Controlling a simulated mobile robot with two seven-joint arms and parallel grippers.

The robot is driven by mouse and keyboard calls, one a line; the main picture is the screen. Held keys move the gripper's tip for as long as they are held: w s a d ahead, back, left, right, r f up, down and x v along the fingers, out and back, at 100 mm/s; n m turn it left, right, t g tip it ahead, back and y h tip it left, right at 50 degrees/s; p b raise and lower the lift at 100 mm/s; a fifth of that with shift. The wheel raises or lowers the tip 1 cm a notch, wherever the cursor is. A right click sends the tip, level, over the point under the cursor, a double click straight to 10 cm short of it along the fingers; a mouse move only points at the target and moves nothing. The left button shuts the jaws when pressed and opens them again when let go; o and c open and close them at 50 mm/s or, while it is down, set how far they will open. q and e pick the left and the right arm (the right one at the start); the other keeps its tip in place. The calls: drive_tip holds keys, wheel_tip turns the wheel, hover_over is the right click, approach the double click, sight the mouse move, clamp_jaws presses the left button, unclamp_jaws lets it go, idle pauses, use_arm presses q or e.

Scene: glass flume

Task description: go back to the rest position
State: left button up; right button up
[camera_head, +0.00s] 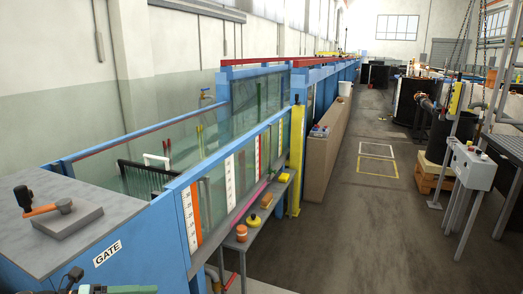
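The blue-framed glass flume (272,114) runs from the near left into the distance. Its near end has a grey top and a "GATE" label (107,253).
A narrow grey shelf (231,240) along the flume holds an orange jar (241,232) and a yellow item (254,220). A yellow post (296,160) stands beyond. A grey control box (473,167) stands at right. The floor (350,235) between is clear.

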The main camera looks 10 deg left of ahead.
use_arm(q)
drive_tip(key=s+d+f+n+y, duration=0.3)
drive_tip(key=s+d+f+n, duration=0.2)
drive_tip(key=f+n, duration=0.3)
drive_tip(key=s+d+f+n+y, duration=0.3)
drive_tip(key=s+d+f+n, duration=0.2)
drive_tip(key=f+n, duration=0.3)
drive_tip(key=s+d+f+n+y, duration=0.3)
drive_tip(key=s+d+f+n, duration=0.2)
drive_tip(key=d+f+n, duration=0.2)
drive_tip(key=f+n, duration=0.2)
drive_tip(key=n, duration=0.1)
drive_tip(key=shift+d+n+t, duration=0.3)
drive_tip(key=shift+d+n, duration=0.05)
drive_tip(key=shift+n, duration=0.05)
drive_tip(key=shift+a, duration=0.1)
idle(3.6)
